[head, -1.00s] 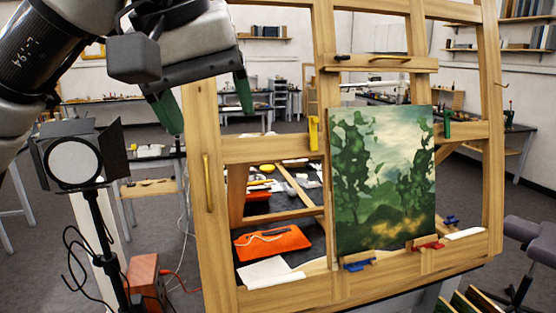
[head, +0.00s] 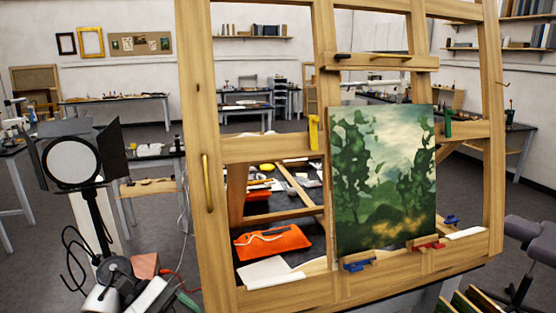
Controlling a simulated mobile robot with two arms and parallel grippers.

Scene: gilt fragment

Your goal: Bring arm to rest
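My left gripper (head: 186,300) is low at the bottom left edge of the head view, in front of the lamp stand's base. Part of its grey and white body and a green finger piece show; the rest is cut off by the frame, so its opening is not clear. It is apart from the wooden easel (head: 206,120) and from the green landscape painting (head: 382,180) resting on it. My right gripper is out of view.
A black studio lamp (head: 73,162) stands left of the easel, with cables hanging from it. A red box (head: 145,264) is partly hidden behind my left gripper. An orange case (head: 272,242) shows through the easel. A grey stool (head: 528,232) is at the right.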

